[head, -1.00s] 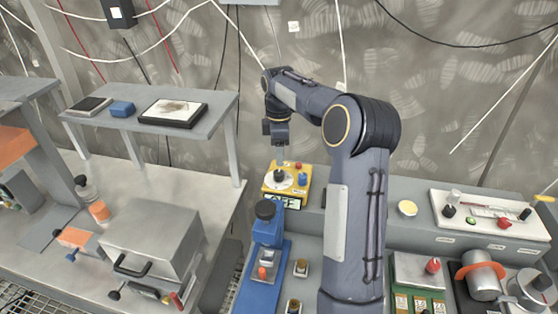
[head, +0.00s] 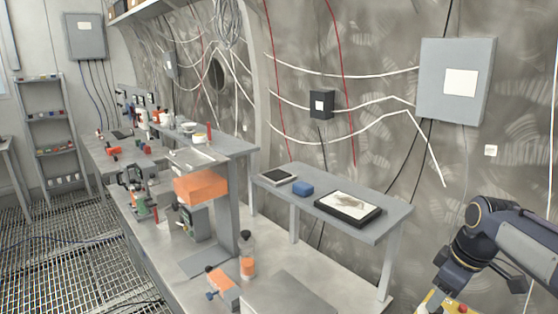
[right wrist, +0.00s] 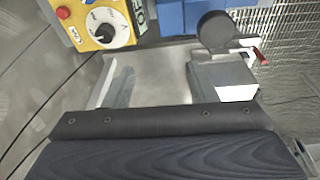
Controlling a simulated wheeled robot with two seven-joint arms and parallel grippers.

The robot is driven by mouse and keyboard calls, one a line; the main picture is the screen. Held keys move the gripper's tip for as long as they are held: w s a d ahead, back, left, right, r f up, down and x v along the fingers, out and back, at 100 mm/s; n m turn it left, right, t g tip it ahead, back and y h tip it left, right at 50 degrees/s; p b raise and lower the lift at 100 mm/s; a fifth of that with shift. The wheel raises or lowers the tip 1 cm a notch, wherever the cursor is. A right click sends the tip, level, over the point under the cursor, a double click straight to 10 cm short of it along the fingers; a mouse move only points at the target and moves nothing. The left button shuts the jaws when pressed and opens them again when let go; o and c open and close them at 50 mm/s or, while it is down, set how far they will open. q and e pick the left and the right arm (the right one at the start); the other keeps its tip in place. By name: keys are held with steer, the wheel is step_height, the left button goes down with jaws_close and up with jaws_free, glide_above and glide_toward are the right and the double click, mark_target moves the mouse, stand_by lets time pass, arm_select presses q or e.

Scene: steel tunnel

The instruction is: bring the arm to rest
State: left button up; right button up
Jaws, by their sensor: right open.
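My right gripper (head: 441,287) shows at the lower right of the head view, hanging from my dark arm. It is open, and nothing shows between its fingers in the right wrist view (right wrist: 165,82). A yellow box (head: 430,303) lies just below the gripper in the head view, mostly cut off by the frame. In the right wrist view the yellow box (right wrist: 92,14) shows a white dial, a black knob and a red button, beyond the left finger. My left gripper is not in view.
A blue device (right wrist: 185,15) with a round black knob (right wrist: 215,31) is close beyond the fingers. A grey raised shelf (head: 385,225) with a framed picture (head: 348,207) stands left of my arm. A bench with an orange block (head: 200,186) and a bottle (head: 247,258) runs along the wall.

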steer(key=s+a+f+m+t+y, duration=0.1)
steer(key=s+a+f+m, duration=0.1)
steer(key=s+a+m, duration=0.2)
steer(key=s+a+f+m+t+y, duration=0.1)
steer(key=s+a+f+m+t, duration=0.1)
steer(key=s+a, duration=0.9)
steer(key=s+f+m, duration=0.1)
steer(key=s+m, duration=0.1)
steer(key=s, duration=0.3)
steer(key=shift+s+a+m+t+y, duration=0.15)
steer(key=shift+a+m+t+y, duration=0.15)
steer(key=shift+y, duration=0.1)
